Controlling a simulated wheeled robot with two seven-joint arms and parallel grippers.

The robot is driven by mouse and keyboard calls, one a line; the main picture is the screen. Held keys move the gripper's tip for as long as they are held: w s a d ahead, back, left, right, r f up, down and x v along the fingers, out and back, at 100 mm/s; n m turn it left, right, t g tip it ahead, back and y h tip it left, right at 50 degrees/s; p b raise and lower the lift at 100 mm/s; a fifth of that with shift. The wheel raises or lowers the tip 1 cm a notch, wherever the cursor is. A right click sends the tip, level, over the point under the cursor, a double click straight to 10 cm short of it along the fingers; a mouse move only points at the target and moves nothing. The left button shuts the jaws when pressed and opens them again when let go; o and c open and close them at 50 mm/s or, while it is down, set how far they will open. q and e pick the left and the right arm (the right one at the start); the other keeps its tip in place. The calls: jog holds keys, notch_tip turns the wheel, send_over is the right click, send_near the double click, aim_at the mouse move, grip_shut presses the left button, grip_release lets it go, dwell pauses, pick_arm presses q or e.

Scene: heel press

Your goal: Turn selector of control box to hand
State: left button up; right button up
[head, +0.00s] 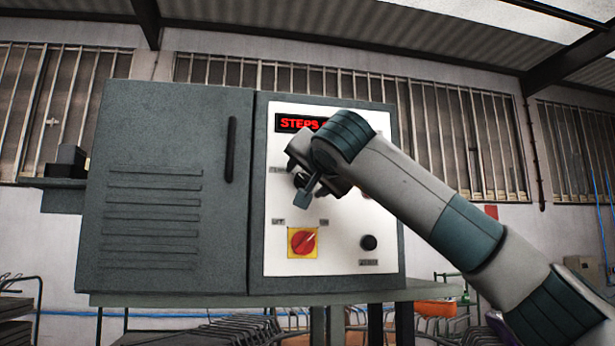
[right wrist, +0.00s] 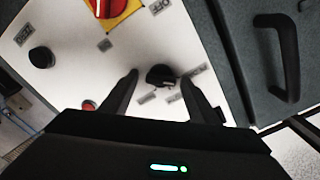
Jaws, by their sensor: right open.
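The control box (head: 180,250) has a white panel (head: 345,270) on its right part. In the right wrist view the black selector knob (right wrist: 160,75) sits on the panel, with small labels around it that I cannot read. In the head view the selector is hidden behind my right gripper (head: 308,192). In the right wrist view my right gripper (right wrist: 158,82) is open, its fingers on either side of the selector. I cannot tell whether they touch it. My left gripper is not in view.
A red rotary switch (head: 303,241) on a yellow plate lies below the gripper. A black knob (head: 369,242) is at lower right and a red button (right wrist: 89,105) is nearby. A red display (head: 297,123) is above. The left door has a vertical handle (head: 231,150).

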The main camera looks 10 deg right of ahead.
jog(key=c, duration=1.1)
jog(key=shift+o, duration=0.2)
